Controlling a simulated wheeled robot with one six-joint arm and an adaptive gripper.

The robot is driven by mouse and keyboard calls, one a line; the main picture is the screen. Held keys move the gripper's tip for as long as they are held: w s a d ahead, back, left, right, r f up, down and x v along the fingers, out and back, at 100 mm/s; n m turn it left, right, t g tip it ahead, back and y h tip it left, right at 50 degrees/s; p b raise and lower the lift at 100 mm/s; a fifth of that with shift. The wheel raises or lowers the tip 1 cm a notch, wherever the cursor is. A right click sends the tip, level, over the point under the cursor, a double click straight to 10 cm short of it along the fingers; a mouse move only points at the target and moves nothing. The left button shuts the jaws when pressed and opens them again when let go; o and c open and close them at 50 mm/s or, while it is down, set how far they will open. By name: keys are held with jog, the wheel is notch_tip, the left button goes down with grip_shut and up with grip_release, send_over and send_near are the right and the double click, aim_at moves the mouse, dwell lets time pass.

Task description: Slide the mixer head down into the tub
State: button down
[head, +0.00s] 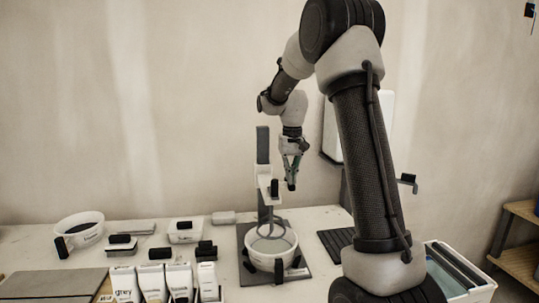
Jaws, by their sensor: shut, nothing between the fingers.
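The mixer stand has an upright grey column (263,145) on a dark base plate (304,270). The white mixer head (264,183) is partway up the column, with a black handle (275,188) at its front. A ring-shaped grey stirrer (262,222) hangs below it, over the white tub (272,263); how far it reaches inside is hard to tell. The tub stands on the base plate, with black clips or handles around it. My gripper (291,187) points down, shut and empty, just right of the black handle. I cannot tell whether they touch.
Several bags (152,282), one marked "grey", stand at the front left. A white bucket (79,230) and small lidded boxes (185,232) are behind them. A dark ribbed mat (336,242) lies right of the mixer. A water-filled bin (470,275) is at the far right.

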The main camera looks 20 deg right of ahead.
jog(key=shift+f, duration=4.45)
jog(key=shift+r, duration=4.6)
